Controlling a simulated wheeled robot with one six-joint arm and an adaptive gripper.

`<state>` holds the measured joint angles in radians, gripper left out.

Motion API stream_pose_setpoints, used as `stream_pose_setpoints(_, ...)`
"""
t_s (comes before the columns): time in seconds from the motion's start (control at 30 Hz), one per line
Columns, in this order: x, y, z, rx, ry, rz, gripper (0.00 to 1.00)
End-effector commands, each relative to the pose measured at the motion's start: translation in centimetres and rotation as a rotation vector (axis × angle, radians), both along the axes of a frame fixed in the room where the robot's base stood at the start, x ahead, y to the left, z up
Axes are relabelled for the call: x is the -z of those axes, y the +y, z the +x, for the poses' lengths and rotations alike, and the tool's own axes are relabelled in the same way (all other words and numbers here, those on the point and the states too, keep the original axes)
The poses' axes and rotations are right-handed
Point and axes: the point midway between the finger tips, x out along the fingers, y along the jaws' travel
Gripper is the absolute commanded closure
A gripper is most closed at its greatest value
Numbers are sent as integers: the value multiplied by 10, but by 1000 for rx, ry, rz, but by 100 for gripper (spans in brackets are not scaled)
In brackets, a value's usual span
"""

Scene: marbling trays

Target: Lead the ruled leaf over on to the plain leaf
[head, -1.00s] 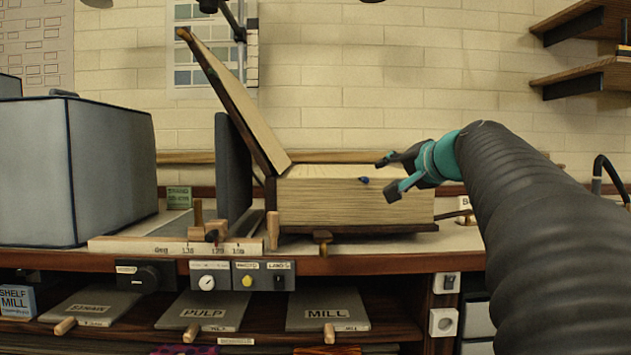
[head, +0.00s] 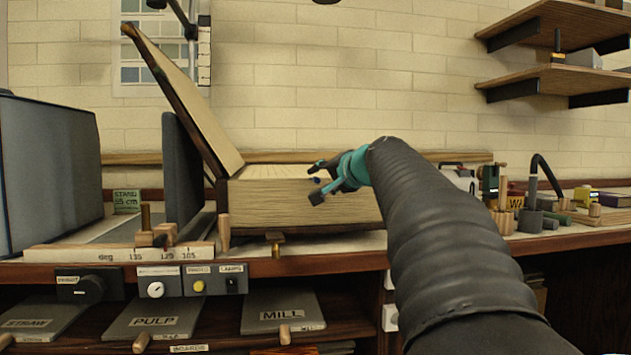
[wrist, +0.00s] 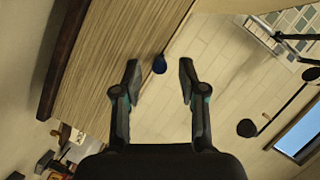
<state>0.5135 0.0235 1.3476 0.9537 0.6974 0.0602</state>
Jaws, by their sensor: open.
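A thick book (head: 300,208) lies open on the bench, its cover (head: 185,95) raised and leaning to the left. The top of its page block is pale; I cannot tell a ruled leaf from a plain one. A small dark blue knob (head: 316,181) sits at the upper front edge of the pages. It also shows in the wrist view (wrist: 159,64), at the edge of the page block. My gripper (head: 314,184) is open at that edge. In the wrist view my gripper (wrist: 159,66) has the blue knob between its spread fingertips, with gaps both sides.
A dark upright panel (head: 183,165) stands behind the raised cover. A degree scale (head: 120,253) and wooden pegs are at the bench front. A large grey box (head: 50,170) stands left. Small tools and a black hooked pipe (head: 545,175) stand right.

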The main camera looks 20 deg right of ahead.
Motion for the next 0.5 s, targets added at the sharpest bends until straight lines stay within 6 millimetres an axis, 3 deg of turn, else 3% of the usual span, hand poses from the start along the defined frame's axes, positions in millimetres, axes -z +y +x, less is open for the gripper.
stream_pose_setpoints(0.5,7,1,31,1,1,0,59)
